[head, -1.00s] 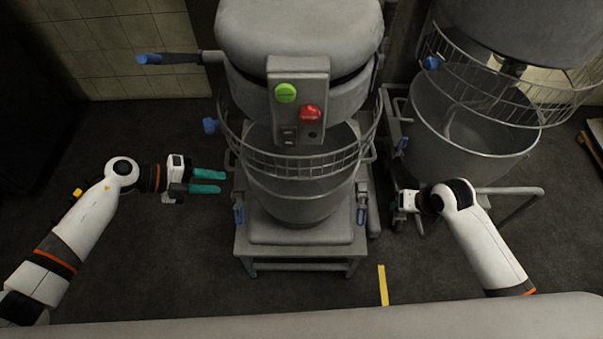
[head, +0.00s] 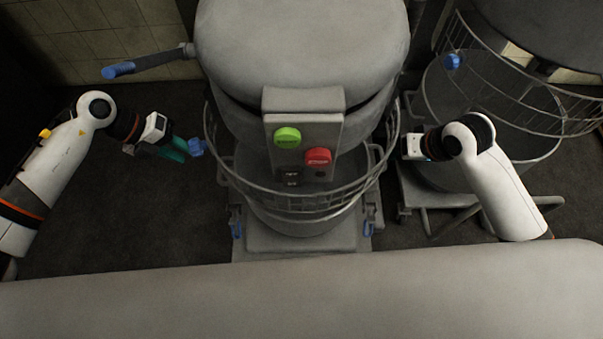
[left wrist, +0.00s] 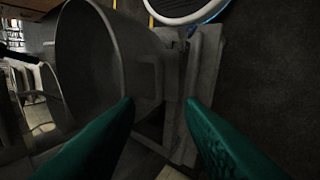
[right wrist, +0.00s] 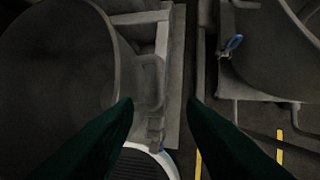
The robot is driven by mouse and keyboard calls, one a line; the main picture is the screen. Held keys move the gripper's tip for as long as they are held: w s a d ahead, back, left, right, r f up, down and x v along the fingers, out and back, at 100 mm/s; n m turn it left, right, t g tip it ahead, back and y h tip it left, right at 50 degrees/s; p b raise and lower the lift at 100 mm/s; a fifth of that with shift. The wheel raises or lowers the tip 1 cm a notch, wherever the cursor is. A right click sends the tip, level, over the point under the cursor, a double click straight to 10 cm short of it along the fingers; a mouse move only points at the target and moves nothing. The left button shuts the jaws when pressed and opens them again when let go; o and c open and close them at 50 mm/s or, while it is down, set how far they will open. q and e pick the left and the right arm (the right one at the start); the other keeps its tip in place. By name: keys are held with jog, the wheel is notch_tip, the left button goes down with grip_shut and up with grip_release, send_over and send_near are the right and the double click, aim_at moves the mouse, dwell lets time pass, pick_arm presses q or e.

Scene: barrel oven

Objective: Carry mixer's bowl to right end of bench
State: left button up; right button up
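The mixer's bowl (head: 298,216) is a grey metal bowl in the middle of the head view, under the wire guard and partly hidden by it. My left gripper (head: 178,148) is left of the mixer, apart from the bowl, close to a blue knob (head: 196,147). The left wrist view shows its teal fingers (left wrist: 160,110) spread and empty, with the bowl (left wrist: 90,60) beyond them. My right gripper is right of the mixer; its fingers are hidden in the head view. The right wrist view shows its fingers (right wrist: 160,110) spread, with a side handle (right wrist: 148,82) beyond. I cannot make out the bench.
The mixer (head: 300,45) has a green button (head: 287,138), a red button (head: 318,157) and a wire guard (head: 300,200). A second mixer with a large bowl (head: 470,125) stands at right, close to my right arm. A wide grey surface (head: 300,295) fills the bottom. Floor at left is clear.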

pick_arm(q)
jog(key=shift+s, duration=0.15)
pick_arm(e)
jog(key=shift+s, duration=0.15)
